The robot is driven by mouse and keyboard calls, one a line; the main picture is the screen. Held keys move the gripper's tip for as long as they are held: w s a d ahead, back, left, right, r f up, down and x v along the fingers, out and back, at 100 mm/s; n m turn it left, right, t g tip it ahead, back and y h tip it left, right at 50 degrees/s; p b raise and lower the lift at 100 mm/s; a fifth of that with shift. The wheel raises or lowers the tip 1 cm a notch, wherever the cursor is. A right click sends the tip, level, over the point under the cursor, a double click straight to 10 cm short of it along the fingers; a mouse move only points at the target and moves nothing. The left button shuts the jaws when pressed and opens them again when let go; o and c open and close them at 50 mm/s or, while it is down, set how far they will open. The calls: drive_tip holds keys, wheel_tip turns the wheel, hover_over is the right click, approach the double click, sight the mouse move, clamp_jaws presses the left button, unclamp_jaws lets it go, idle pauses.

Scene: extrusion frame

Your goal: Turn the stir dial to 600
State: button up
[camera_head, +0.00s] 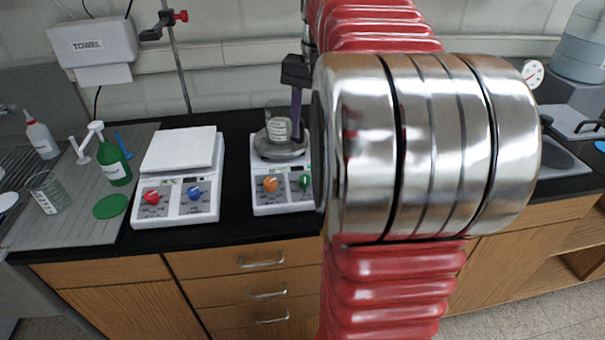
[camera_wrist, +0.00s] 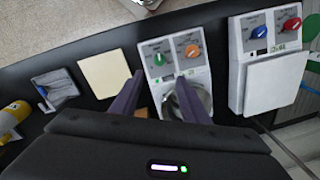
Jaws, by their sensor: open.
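A white stirrer unit (camera_head: 284,211) with a round metal plate stands on the black bench; a glass beaker (camera_head: 278,128) is on the plate. Its front has an orange dial (camera_head: 270,184) and a green dial (camera_head: 304,181). The wrist view shows the green dial (camera_wrist: 159,60) and orange dial (camera_wrist: 192,51) larger; their labels are too small to read. My gripper (camera_wrist: 160,79) is open and empty, its purple fingers apart just short of the green dial and over the unit. In the head view a purple finger shows beside the beaker; my arm hides the rest.
A second white unit (camera_head: 176,211) with a square plate, red dial (camera_head: 152,197) and blue dial (camera_head: 194,193) stands to the left. A green bottle (camera_head: 115,163) and another beaker (camera_head: 48,192) are farther left. The wrist view shows a beige pad (camera_wrist: 105,74) and yellow bottle (camera_wrist: 12,116).

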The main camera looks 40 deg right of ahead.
sight(305, 177)
drive_tip(key=f, duration=0.9)
drive_tip(key=w+f, duration=0.1)
drive_tip(key=f, duration=0.3)
drive_tip(key=shift+a+f, duration=0.3)
drive_tip(key=shift+a, duration=0.05)
drive_tip(key=shift+c, duration=0.2)
clamp_jaws()
drive_tip(key=shift+r+n, duration=0.1)
drive_tip(key=shift+n, duration=0.7)
drive_tip(key=shift+o, duration=0.2)
unclamp_jaws()
